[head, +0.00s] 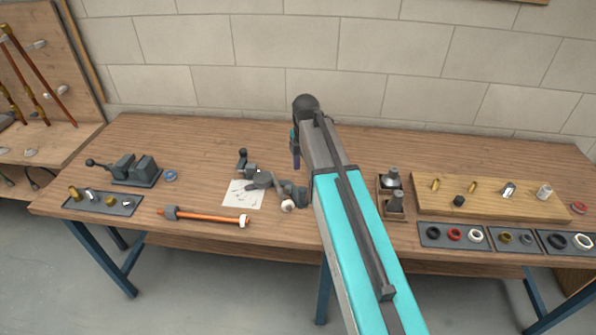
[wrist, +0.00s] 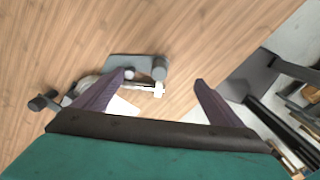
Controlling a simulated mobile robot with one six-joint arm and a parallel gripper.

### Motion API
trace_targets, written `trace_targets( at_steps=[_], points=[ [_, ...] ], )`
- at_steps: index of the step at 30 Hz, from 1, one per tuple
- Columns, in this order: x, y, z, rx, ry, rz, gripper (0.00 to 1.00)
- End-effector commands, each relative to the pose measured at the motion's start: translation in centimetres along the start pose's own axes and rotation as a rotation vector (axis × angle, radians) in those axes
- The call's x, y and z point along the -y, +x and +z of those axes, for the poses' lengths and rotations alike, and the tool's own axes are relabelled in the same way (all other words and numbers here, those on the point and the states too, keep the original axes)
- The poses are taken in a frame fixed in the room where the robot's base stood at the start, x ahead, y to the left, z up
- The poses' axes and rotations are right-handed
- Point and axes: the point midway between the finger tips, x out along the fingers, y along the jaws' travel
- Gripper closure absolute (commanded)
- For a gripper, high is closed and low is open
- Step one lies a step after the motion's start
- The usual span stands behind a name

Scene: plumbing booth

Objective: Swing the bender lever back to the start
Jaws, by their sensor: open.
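The bender (head: 262,180) sits on the bench, partly over a white paper sheet (head: 240,197). It has a grey body, a round grey former and a white-ended piece (head: 288,205) at its right. A dark upright knob (head: 242,155) stands at its back left, seemingly the lever's handle. In the head view my arm hides most of the gripper; one purple finger shows behind the bender.
A copper tube with a white end (head: 210,216) lies in front of the bender. A vise (head: 136,170) and a parts tray (head: 100,205) stand at left. A wooden fittings board (head: 490,208) and ring trays (head: 450,246) are at right. The bench's back left is clear.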

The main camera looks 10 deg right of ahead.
Motion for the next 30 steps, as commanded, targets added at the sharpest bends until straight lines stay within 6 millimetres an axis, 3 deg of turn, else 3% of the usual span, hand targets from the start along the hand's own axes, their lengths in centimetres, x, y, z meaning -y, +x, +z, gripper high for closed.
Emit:
trace_targets(
  at_steps=[14, 30],
  points=[
    [-0.3, 0.4, -1.4, 0.0, -0.018, 0.0, 0.09],
    [-0.3, 3.6, -1.5, 0.0, -0.021, 0.0, 0.09]
  ],
)
